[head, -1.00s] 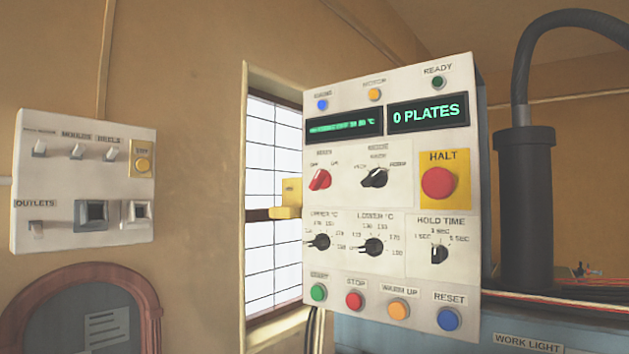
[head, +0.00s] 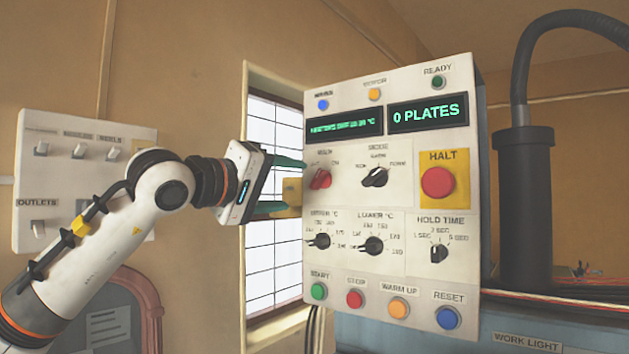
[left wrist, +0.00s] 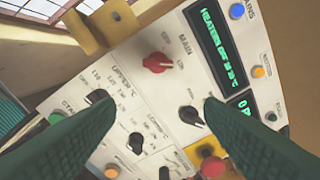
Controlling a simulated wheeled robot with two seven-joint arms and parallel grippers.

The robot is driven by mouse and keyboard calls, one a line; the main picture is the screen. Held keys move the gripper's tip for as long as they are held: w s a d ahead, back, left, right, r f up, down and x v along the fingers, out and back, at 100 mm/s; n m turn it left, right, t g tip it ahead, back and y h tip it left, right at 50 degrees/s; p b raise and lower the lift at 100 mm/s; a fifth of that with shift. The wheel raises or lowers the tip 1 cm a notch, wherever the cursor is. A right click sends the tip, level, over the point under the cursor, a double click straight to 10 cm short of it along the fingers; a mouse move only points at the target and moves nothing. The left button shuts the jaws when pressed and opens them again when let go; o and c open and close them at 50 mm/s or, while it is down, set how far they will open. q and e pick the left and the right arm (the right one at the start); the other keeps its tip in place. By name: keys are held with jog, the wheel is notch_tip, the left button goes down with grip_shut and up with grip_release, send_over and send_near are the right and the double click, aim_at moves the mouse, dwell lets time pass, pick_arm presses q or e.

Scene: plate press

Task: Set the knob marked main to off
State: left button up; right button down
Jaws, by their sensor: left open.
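The control box (head: 390,285) has a red knob (head: 320,179) at its upper left. In the left wrist view the red knob (left wrist: 157,63) sits beside the word MAIN. A white mark shows on its right end there; the small position words are too blurred to read surely. My left gripper (head: 284,185) is in front of the box's left side, its green fingers apart on either side of the knob's height. In the left wrist view the open fingers (left wrist: 160,104) point at the panel, with the red knob beyond them, apart from both. My right gripper is not in view.
A black knob (head: 375,178) sits right of the red one, and a red HALT button (head: 437,182) further right. Two temperature knobs are below. A yellow bracket (left wrist: 98,22) juts from the box's side near the red knob. A switch panel (head: 60,140) hangs left, partly behind my arm.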

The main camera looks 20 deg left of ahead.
aim_at(316, 180)
pick_arm(q)
jog(key=shift+t+y, duration=0.3)
jog(key=shift+y, duration=0.3)
jog(key=p+x, duration=0.1)
jog(key=x, duration=0.2)
jog(key=a+r+p+x, duration=0.1)
jog(key=p+x, duration=0.1)
jog(key=x, duration=0.1)
jog(key=p+x, duration=0.2)
jog(key=x, duration=0.2)
jog(key=shift+w+a+r, duration=0.2)
jog(key=shift+w+a, duration=0.05)
jog(key=shift+a, duration=0.05)
jog(key=shift+w+d+f, duration=0.1)
jog(key=shift+w+d, duration=0.1)
jog(key=shift+w, duration=0.45)
jog(key=c, duration=1)
